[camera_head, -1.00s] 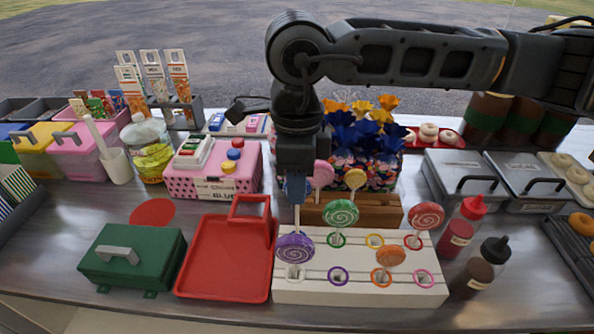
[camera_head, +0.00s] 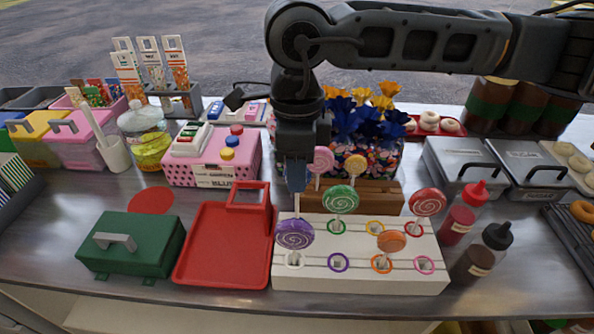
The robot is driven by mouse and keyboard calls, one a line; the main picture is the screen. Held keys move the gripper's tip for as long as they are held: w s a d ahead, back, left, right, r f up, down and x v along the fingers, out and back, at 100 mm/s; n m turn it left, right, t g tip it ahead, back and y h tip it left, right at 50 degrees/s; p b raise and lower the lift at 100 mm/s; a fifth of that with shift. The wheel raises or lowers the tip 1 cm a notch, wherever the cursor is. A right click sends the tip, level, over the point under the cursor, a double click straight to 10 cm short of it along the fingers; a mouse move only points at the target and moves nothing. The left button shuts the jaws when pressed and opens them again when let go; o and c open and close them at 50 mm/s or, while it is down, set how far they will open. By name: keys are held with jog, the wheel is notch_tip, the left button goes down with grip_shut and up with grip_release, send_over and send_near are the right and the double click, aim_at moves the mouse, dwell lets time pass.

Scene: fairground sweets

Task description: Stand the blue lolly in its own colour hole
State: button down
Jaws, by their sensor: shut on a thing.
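My gripper (camera_head: 297,168) points down over the back left corner of the white stand (camera_head: 360,286). It is shut on the blue lolly (camera_head: 297,182), whose head shows edge-on between the fingers. Its pale stick hangs down behind the purple lolly (camera_head: 295,234); I cannot tell whether the tip is in a hole. No blue ring shows; the back left of the stand is hidden by the purple lolly, which stands in the white-ringed hole (camera_head: 294,260). The purple ring (camera_head: 338,263), yellow ring (camera_head: 375,227) and pink ring (camera_head: 424,265) are empty.
Green (camera_head: 340,199), orange (camera_head: 391,241) and red (camera_head: 428,202) lollies stand in the stand. Behind it is a wooden block (camera_head: 375,194) with pink and yellow lollies. A red tray (camera_head: 222,250) lies left; sauce bottles (camera_head: 483,255) stand right.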

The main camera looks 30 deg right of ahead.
jog(key=shift+f+b, duration=0.3)
jog(key=shift+b, duration=0.85)
dwell(0.4)
jog(key=shift+f, duration=0.1)
jog(key=shift+f+b, duration=0.55)
jog(key=shift+b, duration=0.4)
jog(key=shift+f+b, duration=0.65)
jog(key=shift+b, duration=0.3)
